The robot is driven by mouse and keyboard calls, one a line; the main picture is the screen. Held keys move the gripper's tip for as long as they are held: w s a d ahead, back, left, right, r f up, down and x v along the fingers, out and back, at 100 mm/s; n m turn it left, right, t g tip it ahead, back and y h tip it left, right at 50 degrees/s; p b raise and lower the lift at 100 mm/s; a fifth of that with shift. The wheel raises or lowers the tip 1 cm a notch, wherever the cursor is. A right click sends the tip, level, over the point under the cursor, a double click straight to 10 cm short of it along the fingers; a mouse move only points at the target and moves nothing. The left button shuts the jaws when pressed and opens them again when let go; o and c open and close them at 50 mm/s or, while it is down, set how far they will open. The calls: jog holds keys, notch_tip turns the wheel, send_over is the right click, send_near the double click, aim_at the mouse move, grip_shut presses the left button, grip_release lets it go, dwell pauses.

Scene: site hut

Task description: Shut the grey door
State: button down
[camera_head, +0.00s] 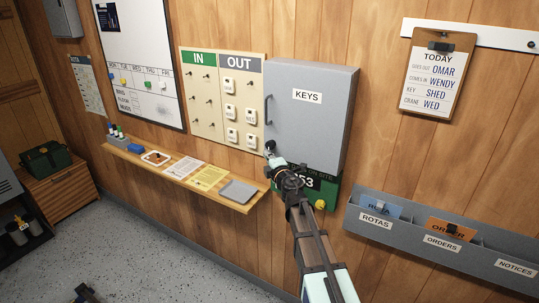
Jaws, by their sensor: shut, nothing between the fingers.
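The grey door (309,121) is the front of a wall-mounted cabinet marked KEYS. It has a dark upright handle (267,110) along its left edge. The door looks flush or nearly flush with the cabinet; I cannot tell whether a small gap is left. My gripper (270,149) is shut and empty at the door's lower left corner, below the handle. I cannot tell whether it touches the door. My arm reaches up from the bottom and covers part of the door's lower edge.
A green sign (322,186) hangs under the cabinet, partly behind my arm. The IN/OUT key board (222,134) is left of the door. A wooden shelf (238,206) with papers and a grey tray (238,191) juts out below. A grey document rack (408,229) is at lower right.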

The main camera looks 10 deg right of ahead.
jog(key=s+a+v, duration=0.1)
jog(key=a+v, duration=0.2)
jog(key=v, duration=0.9)
jog(key=d+f+m+h, duration=0.2)
jog(key=d+m+h, duration=0.4)
jog(key=d+m, duration=0.1)
jog(key=s+d+f+m+g+h+b, duration=0.1)
jog(key=s+d+f+m+g, duration=0.2)
jog(key=f, duration=0.7)
jog(key=s+d+f+m+g+h, duration=0.1)
jog(key=s+d+f+m+g, duration=0.25)
jog(key=f, duration=0.65)
jog(key=s+d+f+m+g+h+b, duration=0.1)
jog(key=s+f+m+g, duration=0.25)
jog(key=s+f, duration=0.45)
jog(key=s+a+f+m+g+y+b, duration=0.1)
jog(key=s+a+f+g, duration=0.2)
jog(key=s+f, duration=0.7)
jog(key=s+a+f+m+g+y+b, duration=0.1)
jog(key=s+a+f+g+y, duration=0.1)
jog(key=s+f+g, duration=0.4)
jog(key=s+a+f+m+g+y+b, duration=0.1)
jog(key=s+a+f+g, duration=0.3)
jog(key=s+f, duration=1)
jog(key=s+g+y, duration=0.1)
jog(key=s, duration=0.8)
jog(key=shift+s+f+m, duration=0.3)
jog(key=shift+s, duration=0.05)
